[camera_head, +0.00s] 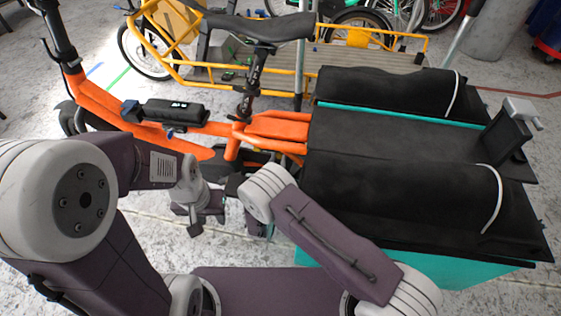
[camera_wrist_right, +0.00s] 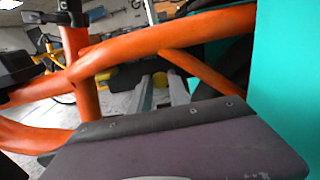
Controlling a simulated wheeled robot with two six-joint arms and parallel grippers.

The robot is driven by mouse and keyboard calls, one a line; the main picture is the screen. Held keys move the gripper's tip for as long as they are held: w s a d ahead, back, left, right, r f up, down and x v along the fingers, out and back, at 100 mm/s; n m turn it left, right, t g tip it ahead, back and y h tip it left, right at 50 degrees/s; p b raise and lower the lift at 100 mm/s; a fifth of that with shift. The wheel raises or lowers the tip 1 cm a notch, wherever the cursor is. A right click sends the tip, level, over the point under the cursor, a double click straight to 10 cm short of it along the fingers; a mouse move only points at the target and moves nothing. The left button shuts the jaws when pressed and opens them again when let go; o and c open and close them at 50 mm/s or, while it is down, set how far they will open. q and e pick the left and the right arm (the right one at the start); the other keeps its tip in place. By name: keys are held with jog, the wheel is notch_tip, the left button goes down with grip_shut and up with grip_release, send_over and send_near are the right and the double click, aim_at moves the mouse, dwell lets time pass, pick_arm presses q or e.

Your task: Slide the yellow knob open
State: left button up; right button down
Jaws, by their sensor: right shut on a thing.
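The yellow knob (camera_wrist_right: 159,80) shows in the right wrist view, under the orange frame tube, beside a dark block. My right gripper (camera_wrist_right: 163,89) has its two pale fingers on either side of the knob and is shut on it. The contact itself is small and partly hidden by the dark wrist cover in front. In the head view the knob is hidden below the bike and my right arm. My left gripper (camera_head: 194,222) hangs beside the bike's orange frame in the head view, apart from the knob area as far as I see; its finger gap is unclear.
The orange cargo bike (camera_head: 215,128) stands across the head view, with a black saddle (camera_head: 262,27) and black-covered teal cargo box (camera_head: 430,265) at right. A teal panel (camera_wrist_right: 285,80) is close by in the right wrist view. A yellow cargo bike (camera_head: 170,62) stands behind.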

jog(key=a, duration=0.3)
jog(key=shift+w+f+b, duration=0.15)
jog(key=shift+w+b, duration=0.15)
jog(key=shift+b, duration=0.1)
jog(key=shift+a, duration=0.2)
jog(key=c, duration=1.2)
grip_release()
jog(key=shift+a, duration=0.1)
jog(key=shift+c, duration=0.2)
jog(key=p, duration=0.4)
send_near(270, 148)
jog(key=shift+s+a+f, duration=0.1)
jog(key=shift+s+a, duration=0.1)
jog(key=shift+s, duration=0.75)
jog(key=shift+s+a+f, duration=0.1)
jog(key=shift+s+a, duration=0.05)
jog(key=shift+s, duration=0.8)
